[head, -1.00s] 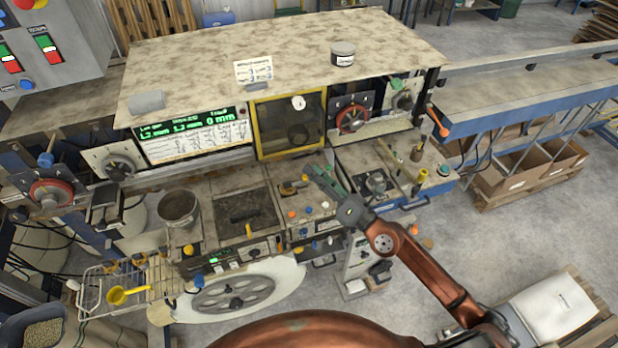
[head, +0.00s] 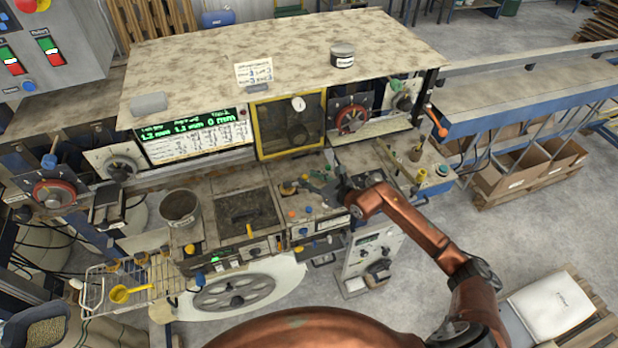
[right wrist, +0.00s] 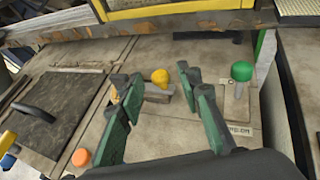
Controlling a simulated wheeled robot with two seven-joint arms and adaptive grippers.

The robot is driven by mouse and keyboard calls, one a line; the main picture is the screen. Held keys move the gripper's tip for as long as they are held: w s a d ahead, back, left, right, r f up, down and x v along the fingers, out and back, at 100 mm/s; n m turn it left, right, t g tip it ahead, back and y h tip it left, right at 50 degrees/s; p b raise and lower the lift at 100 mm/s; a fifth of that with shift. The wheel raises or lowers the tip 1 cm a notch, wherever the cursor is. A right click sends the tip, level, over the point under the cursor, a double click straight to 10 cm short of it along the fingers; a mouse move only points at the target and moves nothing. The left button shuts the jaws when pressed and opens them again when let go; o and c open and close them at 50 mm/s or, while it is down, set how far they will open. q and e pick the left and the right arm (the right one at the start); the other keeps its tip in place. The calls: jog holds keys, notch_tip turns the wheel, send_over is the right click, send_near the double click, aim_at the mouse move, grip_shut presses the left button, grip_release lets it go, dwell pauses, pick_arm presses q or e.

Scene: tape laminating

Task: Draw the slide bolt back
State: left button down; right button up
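A yellow knob (right wrist: 160,77) on a small grey metal piece, which looks like the slide bolt, sits on the worn worktop in the right wrist view. My right gripper (head: 320,186) is over the panel in front of the yellow-framed window in the head view. In the right wrist view its two green fingers (right wrist: 157,88) are apart, with the yellow knob showing between their tips. I cannot tell whether they touch it. Part of the metal piece is hidden by the fingers. My left gripper is not in view.
A green knob (right wrist: 241,71) stands right of the fingers, and an orange button (right wrist: 81,157) lies left. A dark plate with a black handle (right wrist: 35,112) is further left. The yellow-framed window (head: 290,125) stands behind. A metal pot (head: 180,207) is at the left.

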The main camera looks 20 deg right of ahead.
jog(key=shift+w+a, duration=0.1)
jog(key=shift+w, duration=0.05)
jog(key=shift+c, duration=0.2)
grip_shut()
dwell(0.5)
